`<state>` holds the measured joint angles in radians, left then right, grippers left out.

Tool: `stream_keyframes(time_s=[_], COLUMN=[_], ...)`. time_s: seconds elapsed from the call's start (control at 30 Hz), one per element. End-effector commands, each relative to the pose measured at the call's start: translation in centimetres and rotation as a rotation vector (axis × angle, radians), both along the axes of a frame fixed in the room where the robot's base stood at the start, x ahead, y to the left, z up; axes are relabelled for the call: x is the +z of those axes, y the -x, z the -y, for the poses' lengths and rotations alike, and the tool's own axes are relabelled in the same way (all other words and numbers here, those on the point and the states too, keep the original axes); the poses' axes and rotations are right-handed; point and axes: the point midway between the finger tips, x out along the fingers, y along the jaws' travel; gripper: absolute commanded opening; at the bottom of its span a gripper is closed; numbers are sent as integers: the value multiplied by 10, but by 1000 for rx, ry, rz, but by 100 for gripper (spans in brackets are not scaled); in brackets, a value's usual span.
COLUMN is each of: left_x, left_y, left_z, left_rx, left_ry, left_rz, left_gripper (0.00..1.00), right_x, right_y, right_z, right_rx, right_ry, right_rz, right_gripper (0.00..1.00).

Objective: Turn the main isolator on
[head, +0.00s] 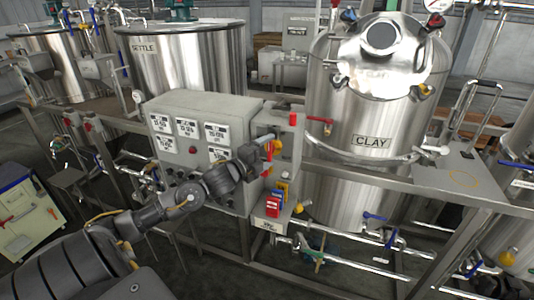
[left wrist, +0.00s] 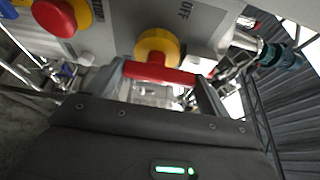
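The main isolator is a red bar handle (left wrist: 160,73) on a round yellow base (left wrist: 157,47), on a grey box face in the left wrist view. The word OFF is printed beside it. The bar lies crosswise between the fingers of my left gripper (left wrist: 165,90), which stand wide apart near its two ends. I cannot tell whether they touch it. In the head view my left gripper (head: 264,150) is at the front of the grey isolator box (head: 286,138) and partly hides the handle. My right gripper is not in view.
A red mushroom button (left wrist: 55,15) on yellow sits beside the isolator. The grey control cabinet (head: 200,105) with labels stands left of it. Red and blue tags (head: 273,205) hang below. The CLAY tank (head: 365,115) and its pipes stand close on the right.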

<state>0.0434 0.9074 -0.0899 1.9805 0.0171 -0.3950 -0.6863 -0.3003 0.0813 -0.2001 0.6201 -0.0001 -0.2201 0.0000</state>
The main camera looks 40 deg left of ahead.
Motion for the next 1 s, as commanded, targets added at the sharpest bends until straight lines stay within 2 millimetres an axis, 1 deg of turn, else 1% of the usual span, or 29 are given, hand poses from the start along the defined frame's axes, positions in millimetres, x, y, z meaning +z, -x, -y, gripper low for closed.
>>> stream_keyframes(time_s=[0.03, 0.13, 0.37, 0.47, 0.57, 0.8, 1.0], left_x=[0, 0, 0, -2, -4, -5, -3], left_y=[0, 0, 1, 5, 17, 58, 85], left_z=[0, 0, 0, -1, -2, -2, -5], left_rx=[0, 0, 0, 1, 1, -2, 0], left_ry=[0, 1, 2, 1, 0, -1, 1], left_rz=[0, 0, 0, -2, -4, -4, -4], left_gripper=[87, 100, 100, 100, 100, 100, 100], right_x=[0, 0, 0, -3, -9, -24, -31], right_y=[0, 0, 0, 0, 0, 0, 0], right_z=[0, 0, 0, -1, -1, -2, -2], right_rx=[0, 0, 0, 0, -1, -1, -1], right_ry=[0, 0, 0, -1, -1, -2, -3], right_rz=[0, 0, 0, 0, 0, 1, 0], right_gripper=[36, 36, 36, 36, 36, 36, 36])
